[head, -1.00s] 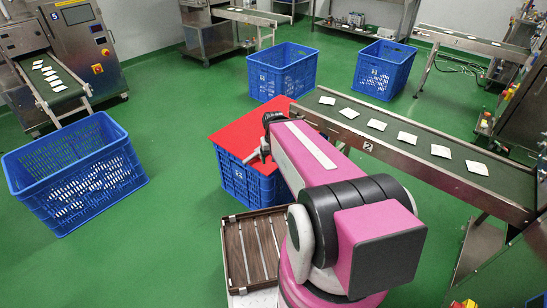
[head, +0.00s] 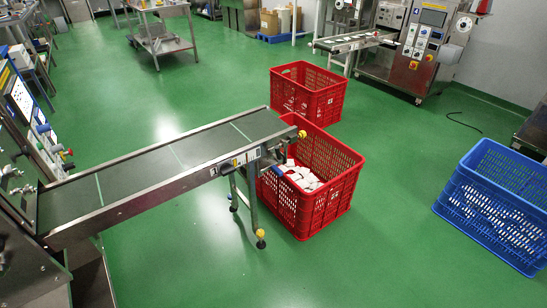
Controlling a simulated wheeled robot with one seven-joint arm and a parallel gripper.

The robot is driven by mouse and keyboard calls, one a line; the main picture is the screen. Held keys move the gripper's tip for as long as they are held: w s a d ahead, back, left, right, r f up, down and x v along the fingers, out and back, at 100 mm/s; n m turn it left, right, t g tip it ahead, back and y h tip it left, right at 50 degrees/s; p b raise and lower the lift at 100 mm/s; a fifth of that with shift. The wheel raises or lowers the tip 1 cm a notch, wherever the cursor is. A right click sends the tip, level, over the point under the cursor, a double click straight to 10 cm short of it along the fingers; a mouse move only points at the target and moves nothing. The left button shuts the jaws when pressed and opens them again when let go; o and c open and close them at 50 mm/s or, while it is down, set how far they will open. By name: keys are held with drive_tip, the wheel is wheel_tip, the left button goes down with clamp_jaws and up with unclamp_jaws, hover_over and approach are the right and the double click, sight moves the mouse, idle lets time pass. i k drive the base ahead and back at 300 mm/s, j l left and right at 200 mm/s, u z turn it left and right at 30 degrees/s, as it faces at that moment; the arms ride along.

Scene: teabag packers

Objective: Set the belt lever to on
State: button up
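A conveyor with a dark green belt (head: 150,165) runs from a machine at the left edge to the middle of the head view. No packs lie on the belt. A small control box (head: 246,158) sits on the side rail near its right end, with a small dark part (head: 226,168) beside it that may be the belt lever. It is too small to tell its setting. My gripper and arm are not in view.
A red crate (head: 327,215) with white packs stands at the belt's right end, another red crate (head: 318,80) behind it. A blue crate (head: 480,208) stands at the right. The green floor (head: 390,180) between them is clear.

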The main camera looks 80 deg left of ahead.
sight(278, 157)
drive_tip(key=j+u, duration=0.15)
drive_tip(key=u, duration=0.25)
drive_tip(key=j+u, duration=0.1)
drive_tip(key=u, duration=0.3)
drive_tip(key=i+u, duration=0.15)
drive_tip(key=u, duration=0.2)
drive_tip(key=j+u, duration=0.15)
drive_tip(key=u, duration=1.3)
drive_tip(key=k+u, duration=0.2)
drive_tip(key=u, duration=0.15)
drive_tip(key=k+j+u, duration=0.1)
drive_tip(key=u, duration=0.25)
drive_tip(key=i+l+u, duration=0.1)
drive_tip(key=i, duration=0.55)
